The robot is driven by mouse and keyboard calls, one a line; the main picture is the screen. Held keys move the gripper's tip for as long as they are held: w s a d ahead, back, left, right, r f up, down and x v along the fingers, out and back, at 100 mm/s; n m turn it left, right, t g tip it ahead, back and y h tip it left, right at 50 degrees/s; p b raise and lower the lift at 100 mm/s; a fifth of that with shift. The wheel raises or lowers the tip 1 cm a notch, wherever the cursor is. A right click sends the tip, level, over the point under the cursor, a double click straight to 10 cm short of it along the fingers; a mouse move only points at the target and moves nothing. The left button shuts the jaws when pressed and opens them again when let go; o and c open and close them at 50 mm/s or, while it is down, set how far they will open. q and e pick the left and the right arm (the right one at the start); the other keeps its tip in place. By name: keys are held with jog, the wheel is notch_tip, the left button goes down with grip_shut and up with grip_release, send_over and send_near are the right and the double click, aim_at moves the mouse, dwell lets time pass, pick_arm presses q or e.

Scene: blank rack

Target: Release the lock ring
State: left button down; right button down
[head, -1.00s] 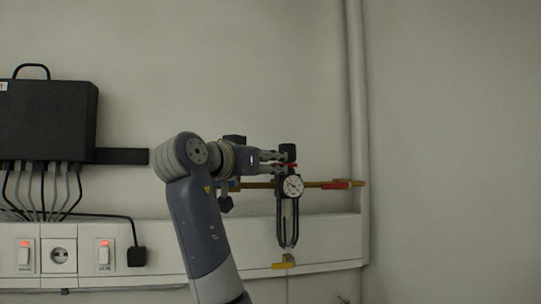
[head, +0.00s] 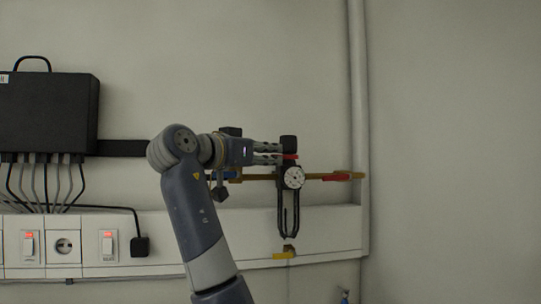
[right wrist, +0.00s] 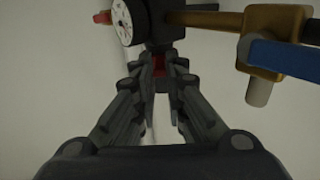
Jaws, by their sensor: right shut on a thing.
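A black fitting with a round white dial gauge (head: 293,177) is on a brass-coloured pipe, with a two-pronged black part hanging below. A small red piece, seemingly the lock ring (head: 291,156), sits just above the dial and below a black knob (head: 288,142). My right gripper (head: 281,154) comes from the left and is shut at the red piece. In the right wrist view, the fingertips (right wrist: 158,62) close around the red piece, which is mostly hidden. The dial (right wrist: 127,22) is beside them there. My left gripper is not in view.
The brass pipe (head: 325,177) carries a red-handled valve (head: 337,177) to the right. A blue handle (right wrist: 285,59) is close to the gripper. A yellow valve (head: 284,254) is below. A black box with cables (head: 48,112) is at left. The right wall is clear.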

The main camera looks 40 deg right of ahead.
jog(key=shift+w+r+m+g, duration=0.1)
jog(key=shift+w+m+g, duration=0.4)
jog(key=shift+g, duration=0.45)
jog(key=shift+w+m+g, duration=0.3)
jog(key=shift+m+g, duration=0.4)
jog(key=shift+g, duration=0.25)
jog(key=c, duration=1.6)
grip_release()
jog(key=shift+c, duration=0.2)
jog(key=shift+t, duration=0.3)
